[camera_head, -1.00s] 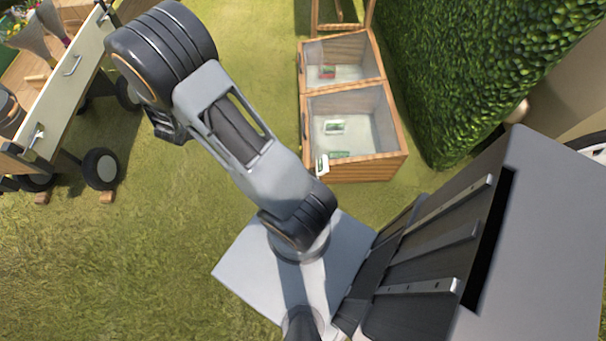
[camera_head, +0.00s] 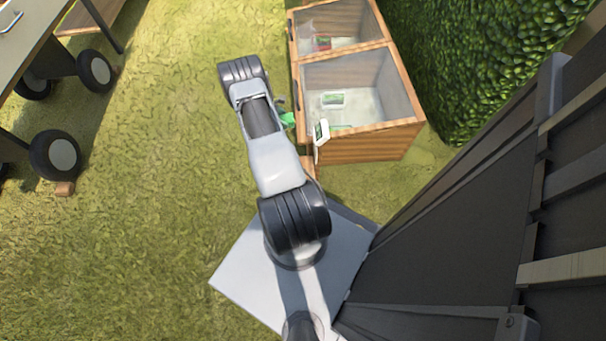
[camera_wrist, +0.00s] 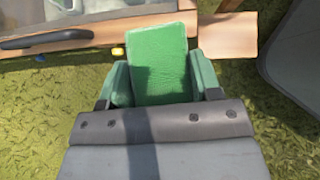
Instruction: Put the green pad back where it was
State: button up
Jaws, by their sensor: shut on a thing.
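My gripper (camera_wrist: 162,88) is shut on the green pad (camera_wrist: 160,58), a flat rectangle that stands out between its two green fingertips in the wrist view. In the head view a bit of green (camera_head: 288,119) shows at the end of my arm, beside the left side of the wooden box (camera_head: 372,146). Pad and fingertips cannot be told apart there. In the wrist view the pad's far end overlaps the box's wooden edge (camera_wrist: 105,32). I cannot tell whether they touch.
The box has two open-looking compartments. The nearer holds a green-and-white item (camera_head: 333,99), the farther a small red one (camera_head: 323,43). A white-and-green tag (camera_head: 321,132) is at its front corner. A hedge (camera_head: 480,60) stands right. A wheeled cart (camera_head: 45,60) stands left, with open grass between.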

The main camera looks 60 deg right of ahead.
jog(key=shift+m+g+y, duration=0.3)
jog(key=shift+m, duration=0.1)
jog(key=s+a+f+b, duration=0.1)
jog(key=s+f, duration=0.2)
jog(key=s+a+f+b, duration=0.2)
jog(key=s+f, duration=0.1)
jog(key=s, duration=0.1)
jog(key=s+a+f+b, duration=0.1)
jog(key=s+a+f, duration=0.1)
jog(key=s+f, duration=0.1)
jog(key=shift+s+f, duration=0.25)
jog(key=shift+s, duration=0.5)
jog(key=shift+s+a+f+b, duration=0.15)
jog(key=shift+s+f+b, duration=0.25)
jog(key=shift+s+a+f, duration=0.15)
jog(key=shift+s+f, duration=0.15)
jog(key=shift+f, duration=0.15)
jog(key=f+b, duration=0.1)
jog(key=f, duration=0.1)
jog(key=s+f+b, duration=0.1)
jog(key=shift+a+f, duration=0.2)
jog(key=shift+f, duration=0.15)
jog(key=shift+w+f, duration=0.1)
jog(key=shift+f, duration=0.1)
jog(key=shift+f, duration=0.15)
jog(key=o, duration=1)
jog(key=shift+c, duration=0.2)
